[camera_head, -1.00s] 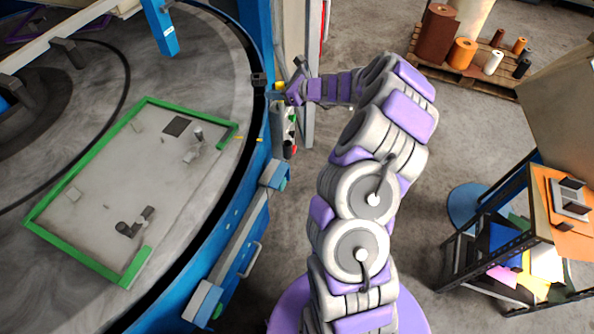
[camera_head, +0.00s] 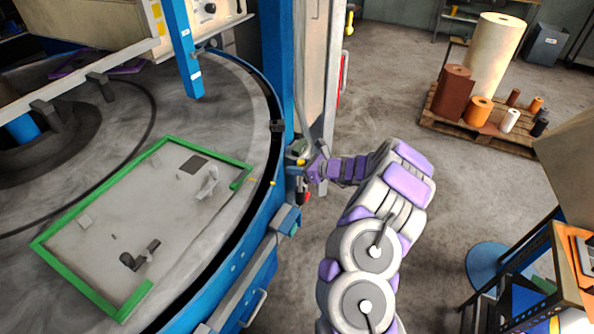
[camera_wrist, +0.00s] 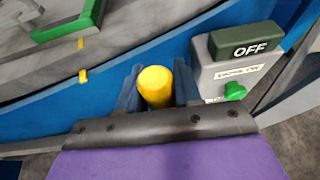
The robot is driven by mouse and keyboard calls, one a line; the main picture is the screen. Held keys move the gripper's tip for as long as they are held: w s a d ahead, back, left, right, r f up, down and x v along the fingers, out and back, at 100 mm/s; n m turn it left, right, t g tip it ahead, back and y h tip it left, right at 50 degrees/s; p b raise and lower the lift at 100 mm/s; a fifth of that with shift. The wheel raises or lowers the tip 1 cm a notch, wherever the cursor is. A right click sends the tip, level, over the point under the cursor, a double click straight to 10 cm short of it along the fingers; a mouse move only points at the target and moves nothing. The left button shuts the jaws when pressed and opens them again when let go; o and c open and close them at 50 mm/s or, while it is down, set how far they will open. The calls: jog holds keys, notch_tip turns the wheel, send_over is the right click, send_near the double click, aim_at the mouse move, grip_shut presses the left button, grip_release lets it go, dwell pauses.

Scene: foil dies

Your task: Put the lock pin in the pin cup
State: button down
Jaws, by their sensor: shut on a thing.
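A yellow round-topped pin, taken as the lock pin (camera_wrist: 155,85), stands between the two blue-grey fingers of my gripper (camera_wrist: 156,92) in the wrist view. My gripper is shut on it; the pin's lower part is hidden. In the head view my gripper (camera_head: 303,160) is at the blue rim of the round table, beside the upright post. A bit of yellow shows at its fingers there. I cannot make out the pin cup in either view.
A grey control box (camera_wrist: 232,75) with an OFF label and green button is close right of the fingers. The blue table rim (camera_wrist: 105,95) lies behind them. A green frame (camera_head: 75,280) lies on the table. A pallet of rolls (camera_head: 455,128) stands back right.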

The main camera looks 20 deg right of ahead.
jog(key=shift+f, duration=0.4)
jog(key=shift+r, duration=0.15)
jog(key=c, duration=0.8)
grip_release()
